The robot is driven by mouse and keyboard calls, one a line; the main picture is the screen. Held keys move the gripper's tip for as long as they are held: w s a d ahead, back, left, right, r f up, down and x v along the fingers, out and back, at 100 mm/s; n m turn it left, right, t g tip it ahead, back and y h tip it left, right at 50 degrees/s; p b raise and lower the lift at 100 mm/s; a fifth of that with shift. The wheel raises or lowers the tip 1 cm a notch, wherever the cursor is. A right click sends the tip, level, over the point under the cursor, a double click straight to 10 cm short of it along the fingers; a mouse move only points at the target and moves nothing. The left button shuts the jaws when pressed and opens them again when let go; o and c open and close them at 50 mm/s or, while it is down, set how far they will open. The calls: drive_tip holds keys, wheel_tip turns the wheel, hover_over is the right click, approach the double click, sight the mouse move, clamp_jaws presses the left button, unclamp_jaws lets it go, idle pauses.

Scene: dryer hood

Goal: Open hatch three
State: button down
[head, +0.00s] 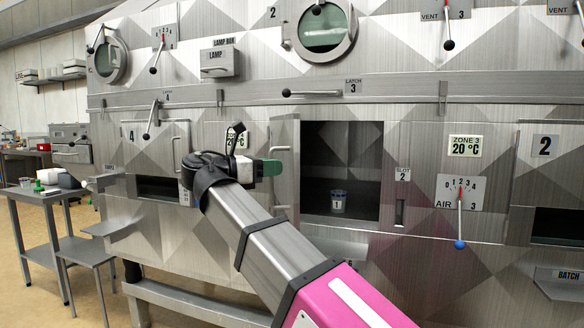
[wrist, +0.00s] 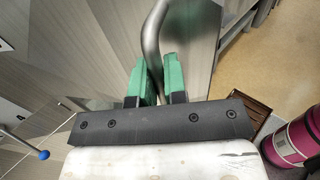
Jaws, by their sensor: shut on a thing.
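The hatch between those marked 4 and 2 stands open, and no number shows on its door. Its door (head: 292,135) is swung out to the left and seen at a steep angle. The opening (head: 362,157) is dark, with a small labelled cup (head: 338,202) inside. My gripper (head: 271,167) is at the outer side of the door. In the wrist view, its green fingers (wrist: 157,82) are shut on the curved metal door handle (wrist: 152,45). In the head view, the handle's middle is hidden by the fingers.
Hatch 4 (head: 172,145) is to the left and hatch 2 (head: 545,145) to the right. The air 3 lever (head: 460,215) with a blue knob and the latch 3 lever (head: 315,93) are nearby. A side table (head: 48,196) stands at the far left. A rail runs along the bottom.

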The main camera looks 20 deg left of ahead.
drive_tip(key=shift+s+a+m+g+h, duration=0.3)
drive_tip(key=shift+s+a+h, duration=0.15)
drive_tip(key=shift+a, duration=0.45)
drive_tip(key=c, duration=1.2)
unclamp_jaws()
drive_tip(key=shift+s, duration=0.1)
drive_tip(key=shift+a, duration=0.1)
